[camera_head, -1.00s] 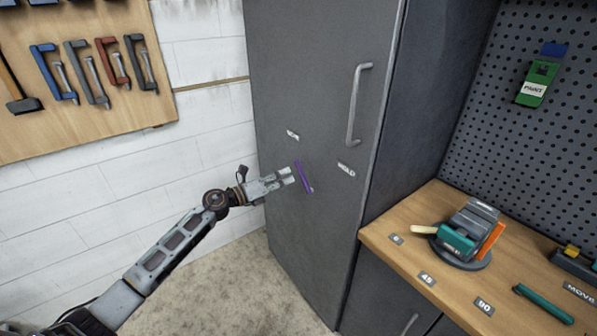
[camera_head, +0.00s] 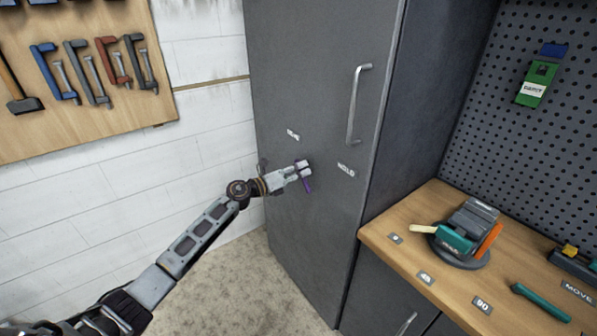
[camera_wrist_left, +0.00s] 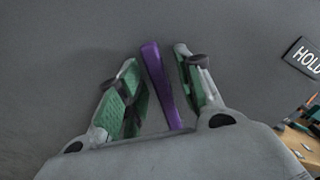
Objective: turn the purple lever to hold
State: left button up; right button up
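The purple lever (camera_head: 307,185) is on the front of the grey cabinet door (camera_head: 305,70). In the left wrist view the lever (camera_wrist_left: 160,85) stands near upright, leaning a little to the left at its top. My left gripper (camera_head: 304,167) is at the lever, and its fingers hide part of it in the head view. In the wrist view the left gripper (camera_wrist_left: 158,72) is open, one finger on each side of the lever, with gaps visible. The HOLD label (camera_head: 346,170) is right of the lever; it also shows in the wrist view (camera_wrist_left: 303,57). My right gripper is not in view.
Another small label (camera_head: 293,134) is on the door above the lever. A vertical door handle (camera_head: 357,104) is above the HOLD label. A wooden workbench (camera_head: 399,258) with a swivel vise (camera_head: 463,240) stands at the right. A tool board (camera_head: 110,110) hangs at the left.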

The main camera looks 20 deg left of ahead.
pick_arm(q)
jog(key=shift+c, duration=0.3)
jog(key=c, duration=0.7)
grip_shut()
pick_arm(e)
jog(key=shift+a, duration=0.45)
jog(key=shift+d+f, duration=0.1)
